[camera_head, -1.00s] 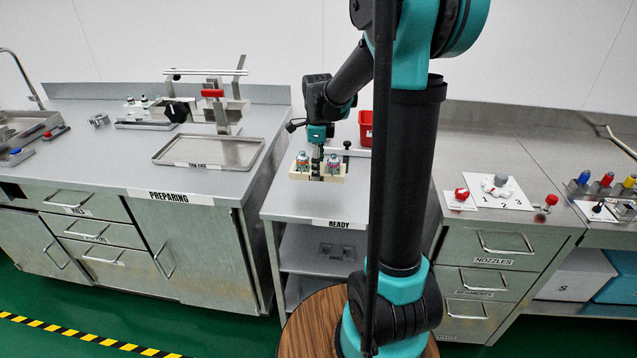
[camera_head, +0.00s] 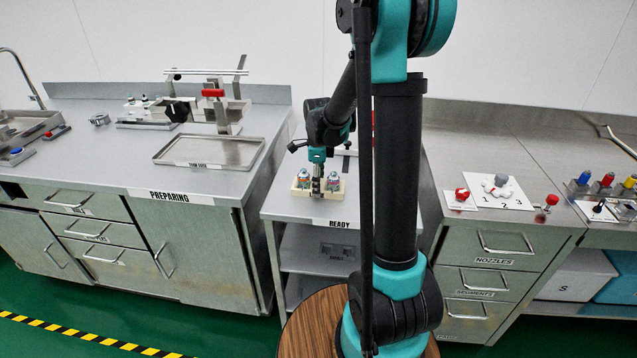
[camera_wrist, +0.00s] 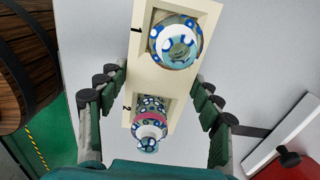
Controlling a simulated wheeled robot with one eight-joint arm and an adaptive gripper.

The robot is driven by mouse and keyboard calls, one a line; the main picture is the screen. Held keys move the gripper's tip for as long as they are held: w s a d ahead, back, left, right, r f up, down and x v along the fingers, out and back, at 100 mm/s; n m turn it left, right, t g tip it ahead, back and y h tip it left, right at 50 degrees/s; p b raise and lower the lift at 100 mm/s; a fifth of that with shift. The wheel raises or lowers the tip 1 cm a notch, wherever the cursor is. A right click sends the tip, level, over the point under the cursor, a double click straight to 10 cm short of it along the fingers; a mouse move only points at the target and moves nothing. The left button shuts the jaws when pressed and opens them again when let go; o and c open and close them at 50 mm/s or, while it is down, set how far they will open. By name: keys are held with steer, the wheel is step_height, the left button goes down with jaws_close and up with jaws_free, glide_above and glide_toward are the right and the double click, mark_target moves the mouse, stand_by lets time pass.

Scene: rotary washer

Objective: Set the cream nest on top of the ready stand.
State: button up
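The cream nest (camera_head: 301,191) is a block with holes numbered 1 and 2, holding two patterned blue-and-white pieces, one with a pink band. It is over the front part of the ready stand's top (camera_head: 285,208); I cannot tell whether it touches the top. My gripper (camera_head: 318,188) points down at the middle of the nest.
The preparing counter (camera_head: 262,118) with a tray (camera_head: 207,152) stands left of the stand. The nozzle counter (camera_head: 450,225) stands to the right. The stand's top in front of the nest is bare.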

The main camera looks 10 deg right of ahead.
steer(key=o, duration=0.4)
steer(key=shift+r, duration=0.15)
step_height(320, 180, up, 11)
steer(key=s+d+f+n+t, duration=0.1)
steer(key=s+f+n, duration=0.3)
steer(key=s+n, duration=0.3)
steer(key=s+d+f+n+t, duration=0.1)
steer(key=s+f+n, duration=0.3)
steer(key=s+n, duration=0.3)
steer(key=s+d+f+n+t, duration=0.2)
steer(key=s+f+n, duration=0.1)
steer(key=s+n, duration=0.4)
steer(key=shift+s+d+f+n, duration=0.1)
steer(key=shift+s+f+n, duration=0.2)
steer(key=shift+f, duration=0.1)
